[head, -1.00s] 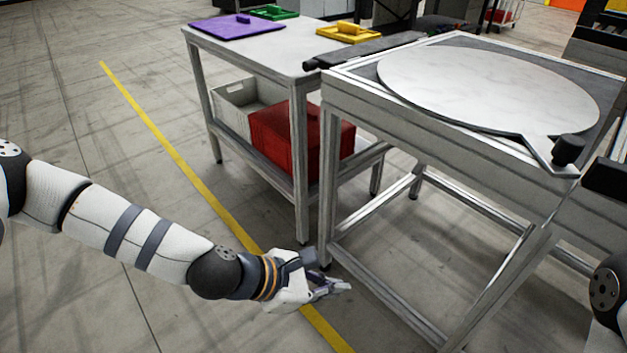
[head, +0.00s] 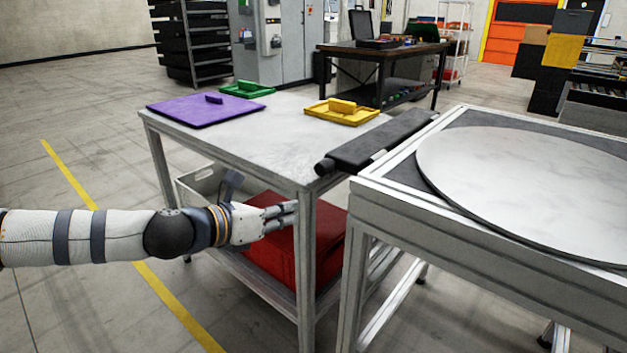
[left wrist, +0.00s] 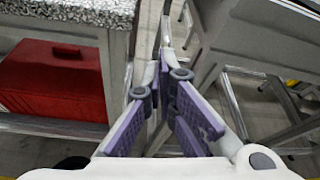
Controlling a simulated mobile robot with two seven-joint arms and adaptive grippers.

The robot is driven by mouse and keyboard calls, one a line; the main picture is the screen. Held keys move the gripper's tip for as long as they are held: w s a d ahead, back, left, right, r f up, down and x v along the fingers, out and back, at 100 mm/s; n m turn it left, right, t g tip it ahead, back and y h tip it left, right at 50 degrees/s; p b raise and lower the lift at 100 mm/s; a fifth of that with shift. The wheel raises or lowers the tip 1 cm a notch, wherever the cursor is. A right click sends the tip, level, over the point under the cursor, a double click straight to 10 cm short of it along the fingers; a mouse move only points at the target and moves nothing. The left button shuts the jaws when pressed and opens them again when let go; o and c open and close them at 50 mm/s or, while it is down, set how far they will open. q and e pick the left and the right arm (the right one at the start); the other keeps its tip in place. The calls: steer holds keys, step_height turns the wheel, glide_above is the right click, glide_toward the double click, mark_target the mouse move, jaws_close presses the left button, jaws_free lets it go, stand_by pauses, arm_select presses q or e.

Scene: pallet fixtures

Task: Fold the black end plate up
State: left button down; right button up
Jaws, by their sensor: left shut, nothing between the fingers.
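The black end plate (head: 382,140) is a long dark slab with a round knob at its near end. It lies about flat along the left edge of the turntable frame (head: 455,222), at about the height of the tabletop beside it. My left gripper (head: 292,214) is shut and empty, below and left of the plate's near end, in front of the grey table's near leg and apart from the plate. Its purple-padded fingers (left wrist: 165,72) show in the left wrist view, where the plate cannot be made out. My right gripper is out of view.
The grey table (head: 262,138) holds a purple panel (head: 205,108), a green tray (head: 247,89) and a yellow tray (head: 341,111). A red crate (head: 270,253) sits on its lower shelf. A large round disc (head: 540,185) lies on the turntable frame. Floor at the left is clear.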

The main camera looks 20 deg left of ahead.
arm_select(q)
steer(key=x, duration=1)
steer(key=r, duration=0.1)
steer(key=r+p, duration=0.1)
steer(key=r, duration=0.1)
steer(key=r+p, duration=0.1)
steer(key=shift+w+a+r, duration=0.2)
steer(key=shift+a+r, duration=0.05)
steer(key=shift+a, duration=0.15)
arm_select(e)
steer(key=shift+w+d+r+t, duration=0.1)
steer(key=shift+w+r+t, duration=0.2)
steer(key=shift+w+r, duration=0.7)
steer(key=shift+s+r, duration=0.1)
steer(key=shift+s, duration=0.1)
